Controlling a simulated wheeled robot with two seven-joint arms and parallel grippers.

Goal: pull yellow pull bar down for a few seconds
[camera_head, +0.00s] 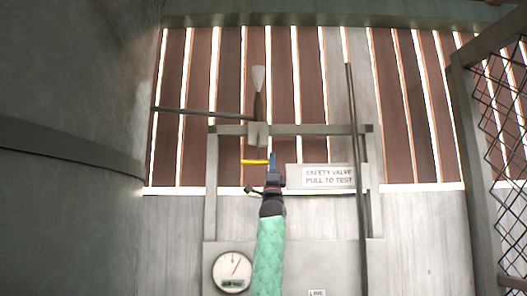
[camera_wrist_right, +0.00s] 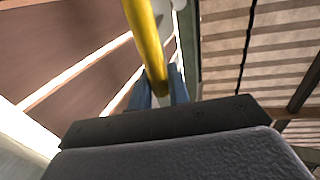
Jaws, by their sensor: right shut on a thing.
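The yellow pull bar (camera_head: 254,162) is a short horizontal bar below the valve fitting in the head view. My right gripper (camera_head: 272,160) is at the bar's right end, with its blue fingers pointing up. In the right wrist view the yellow bar (camera_wrist_right: 147,45) runs down between the two blue fingers (camera_wrist_right: 158,90), which are shut on it. The white-and-brown valve piece (camera_head: 258,100) stands upright above the bar. A sign reading "SAFETY VALVE PULL TO TEST" (camera_head: 329,176) is just right of my gripper. My left gripper is not in view.
A large grey tank (camera_head: 75,100) fills the left side. A round gauge (camera_head: 232,271) is at the lower left of my arm. A mesh-panelled frame (camera_head: 470,150) is at the far right.

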